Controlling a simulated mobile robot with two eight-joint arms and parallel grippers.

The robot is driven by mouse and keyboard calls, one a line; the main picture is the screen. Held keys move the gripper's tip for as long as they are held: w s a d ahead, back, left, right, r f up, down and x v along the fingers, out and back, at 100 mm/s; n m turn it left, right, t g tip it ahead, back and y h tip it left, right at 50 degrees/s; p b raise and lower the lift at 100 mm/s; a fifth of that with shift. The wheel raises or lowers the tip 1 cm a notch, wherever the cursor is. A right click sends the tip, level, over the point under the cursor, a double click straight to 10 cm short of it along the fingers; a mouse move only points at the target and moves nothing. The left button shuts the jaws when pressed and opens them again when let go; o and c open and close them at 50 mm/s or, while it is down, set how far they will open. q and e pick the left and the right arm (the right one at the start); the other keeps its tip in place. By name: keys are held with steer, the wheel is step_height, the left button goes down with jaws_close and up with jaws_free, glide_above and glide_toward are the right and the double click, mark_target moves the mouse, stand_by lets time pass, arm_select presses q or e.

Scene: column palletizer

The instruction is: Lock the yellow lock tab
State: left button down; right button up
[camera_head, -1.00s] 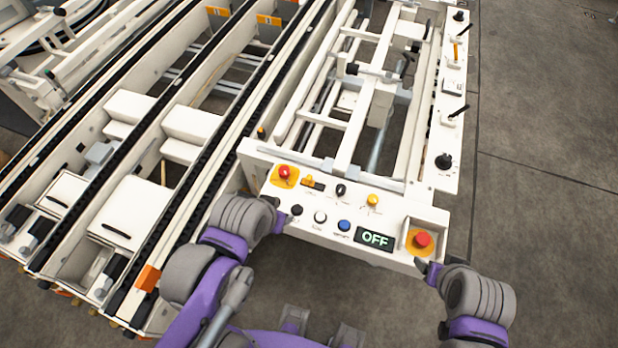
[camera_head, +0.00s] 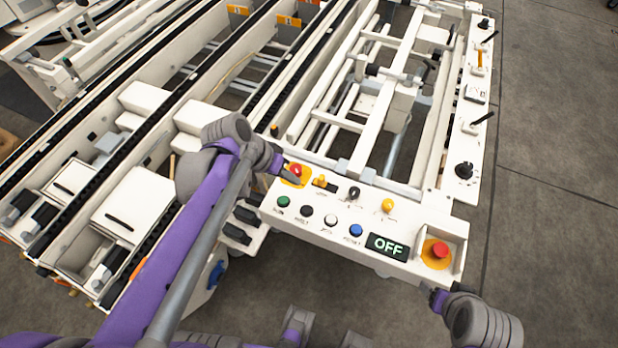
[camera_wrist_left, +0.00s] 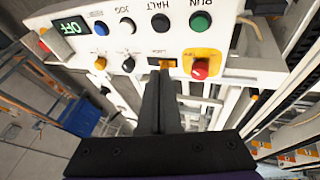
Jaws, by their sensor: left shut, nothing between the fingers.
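The yellow lock tab (camera_head: 320,181) sits in a small slot on the white control panel, right of the red button on its yellow base. It also shows in the left wrist view (camera_wrist_left: 166,63), in a dark slot under a label. My left gripper (camera_head: 285,168) is shut and empty at the panel's upper left, beside the red button. In the left wrist view its closed fingers (camera_wrist_left: 162,75) point at the tab and overlap its near edge; I cannot tell if they touch. My right gripper (camera_head: 432,296) is below the panel's lower right corner; its jaw opening is unclear.
The panel carries a red button (camera_head: 295,170), green button (camera_head: 283,202), blue button (camera_head: 356,230), yellow knob (camera_head: 388,205), another red button (camera_head: 440,250) and a display (camera_head: 388,245) reading OFF. Conveyor rails lie to the left. Floor is open at the right.

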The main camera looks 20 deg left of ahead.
mark_target(322, 179)
arm_select(q)
steer(key=shift+m+t+h, duration=0.3)
steer(key=shift+m+h, duration=0.1)
steer(key=shift+h, duration=0.5)
steer(key=w+a, duration=0.2)
steer(key=w+a+f+b, duration=0.1)
steer(key=w, duration=0.1)
steer(key=shift+w+a, duration=0.15)
steer(key=shift+a, duration=0.25)
steer(key=shift+f, duration=0.1)
steer(key=b+x, duration=0.2)
steer(key=x, duration=0.8)
steer(key=d, duration=0.3)
steer(key=shift+d, duration=0.3)
steer(key=shift+a, duration=0.1)
steer(key=shift+r+p, duration=0.3)
